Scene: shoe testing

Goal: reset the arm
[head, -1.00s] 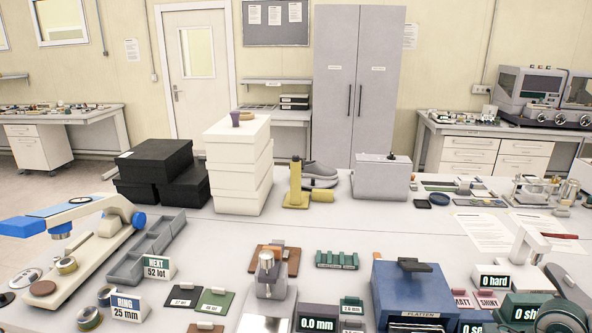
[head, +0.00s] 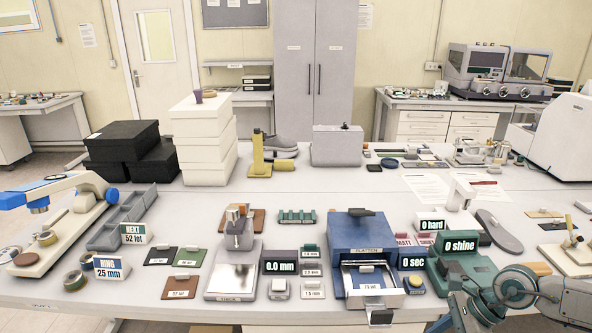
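Part of my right arm (head: 515,290) shows at the lower right, a dark grey jointed link in front of the green shine tester. Its gripper fingers are not visible, so I cannot see whether they hold anything. My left arm and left gripper are not in view. The blue flatten press (head: 362,232) stands right of the middle of the bench. A tray (head: 347,283) with a small label reaches out of its front, and a dark handle (head: 380,317) hangs at the bench's front edge.
The green shine tester (head: 458,262) stands close behind my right arm. A blue-and-white instrument (head: 70,225) stands at the left. White boxes (head: 205,140) are stacked behind; bench behind the signs has clear patches.

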